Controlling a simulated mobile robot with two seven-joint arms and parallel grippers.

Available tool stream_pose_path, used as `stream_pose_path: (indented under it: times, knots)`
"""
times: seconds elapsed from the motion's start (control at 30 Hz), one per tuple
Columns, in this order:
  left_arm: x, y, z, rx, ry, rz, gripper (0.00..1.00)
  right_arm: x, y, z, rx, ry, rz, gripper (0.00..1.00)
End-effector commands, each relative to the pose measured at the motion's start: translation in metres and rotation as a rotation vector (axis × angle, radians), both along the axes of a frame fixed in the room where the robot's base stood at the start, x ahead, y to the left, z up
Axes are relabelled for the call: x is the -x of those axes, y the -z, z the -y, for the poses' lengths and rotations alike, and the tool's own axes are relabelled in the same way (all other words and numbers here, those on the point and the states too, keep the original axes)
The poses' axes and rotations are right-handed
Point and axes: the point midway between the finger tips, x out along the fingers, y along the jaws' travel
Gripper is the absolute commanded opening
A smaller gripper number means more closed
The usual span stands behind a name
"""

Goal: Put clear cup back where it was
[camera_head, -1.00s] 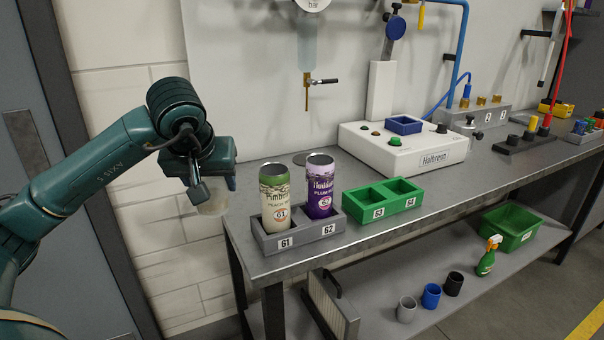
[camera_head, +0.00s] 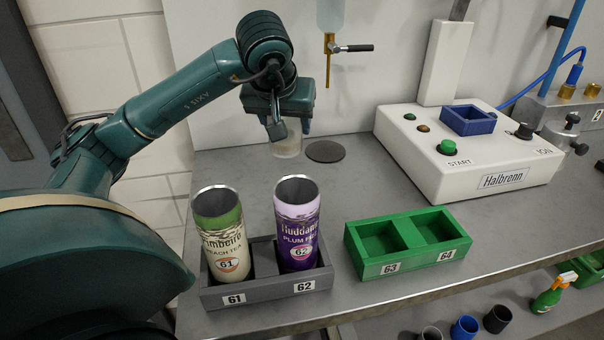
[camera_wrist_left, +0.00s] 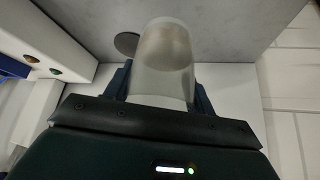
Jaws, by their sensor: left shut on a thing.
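My left gripper (camera_head: 289,131) is shut on the clear cup (camera_head: 287,149), at the back left of the grey worktop. The cup hangs below the fingers, just left of a dark round disc (camera_head: 325,151) under the tap. I cannot tell whether the cup's base touches the worktop. In the left wrist view the clear cup (camera_wrist_left: 165,62) sits between the two fingers (camera_wrist_left: 160,85), and the dark disc (camera_wrist_left: 127,44) lies apart from it. My right gripper is not in view.
A tap (camera_head: 345,48) hangs above the disc. A grey holder (camera_head: 275,291) with two cans, 61 (camera_head: 222,240) and 62 (camera_head: 297,228), stands in front. Bare worktop lies between.

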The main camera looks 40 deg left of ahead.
Motion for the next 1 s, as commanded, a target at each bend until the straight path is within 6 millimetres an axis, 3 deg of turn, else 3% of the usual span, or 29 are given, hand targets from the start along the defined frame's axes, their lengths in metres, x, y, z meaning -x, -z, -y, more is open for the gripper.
stream_pose_path:
  times: [0.2, 0.37, 0.6, 1.0]
  knots:
    - [0.001, 0.042, 0.000, -0.001, 0.000, -0.007, 0.28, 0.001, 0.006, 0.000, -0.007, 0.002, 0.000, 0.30]
    - [0.001, 0.056, 0.000, -0.002, -0.001, -0.003, 0.28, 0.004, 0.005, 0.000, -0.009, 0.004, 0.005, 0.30]
    - [0.001, 0.091, 0.000, 0.000, 0.000, -0.005, 0.28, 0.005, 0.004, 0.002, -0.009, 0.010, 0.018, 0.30]
    - [0.001, 0.098, 0.000, -0.001, 0.000, -0.002, 0.28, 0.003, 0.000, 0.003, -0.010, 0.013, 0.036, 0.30]
